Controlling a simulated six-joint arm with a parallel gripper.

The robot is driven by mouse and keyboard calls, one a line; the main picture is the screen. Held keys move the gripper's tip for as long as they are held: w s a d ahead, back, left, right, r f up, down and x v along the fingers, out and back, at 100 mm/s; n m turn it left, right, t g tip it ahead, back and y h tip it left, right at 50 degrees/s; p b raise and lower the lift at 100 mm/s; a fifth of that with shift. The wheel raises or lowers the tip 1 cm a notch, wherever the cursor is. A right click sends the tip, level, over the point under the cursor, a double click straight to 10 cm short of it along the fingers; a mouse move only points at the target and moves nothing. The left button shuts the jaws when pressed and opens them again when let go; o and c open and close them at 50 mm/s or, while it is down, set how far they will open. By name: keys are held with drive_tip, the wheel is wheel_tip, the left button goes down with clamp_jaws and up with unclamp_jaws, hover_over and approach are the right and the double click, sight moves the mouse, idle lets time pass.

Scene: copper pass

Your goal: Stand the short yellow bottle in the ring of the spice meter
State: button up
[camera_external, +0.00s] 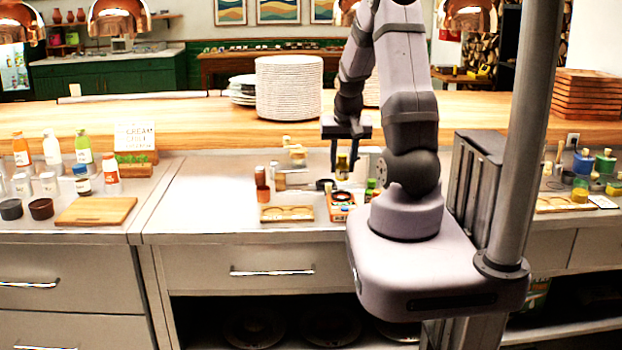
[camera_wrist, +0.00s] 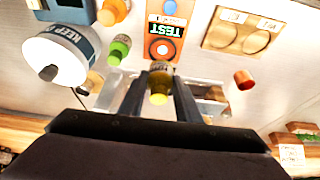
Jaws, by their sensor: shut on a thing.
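My gripper (camera_external: 346,160) points down over the steel counter, and its two fingers also show in the wrist view (camera_wrist: 160,98). It is shut on the short yellow bottle (camera_wrist: 160,84), which has a yellow top and a dark label band. The bottle also shows between the fingers in the external view (camera_external: 342,170). The spice meter (camera_wrist: 178,12) is an orange panel with a TEST sign and a pale ring around a red centre. It lies just beyond the bottle in the wrist view, and in the external view (camera_external: 341,213) it is below and in front of my gripper.
A wooden board with two round recesses (camera_wrist: 243,32) lies beside the meter. A white and blue container (camera_wrist: 60,52), a green bottle (camera_wrist: 119,50) and an orange-topped bottle (camera_wrist: 113,11) stand on its other side. A reddish cup (camera_wrist: 245,80) stands apart. Bare counter (camera_external: 200,205) lies at left.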

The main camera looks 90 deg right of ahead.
sight(343, 172)
drive_tip(key=shift+f, duration=2.7)
drive_tip(key=shift+f, duration=0.15)
drive_tip(key=o, duration=0.8)
drive_tip(key=shift+v, duration=0.75)
drive_tip(key=b+v, duration=0.2)
drive_tip(key=v, duration=0.9)
drive_tip(key=shift+f, duration=0.1)
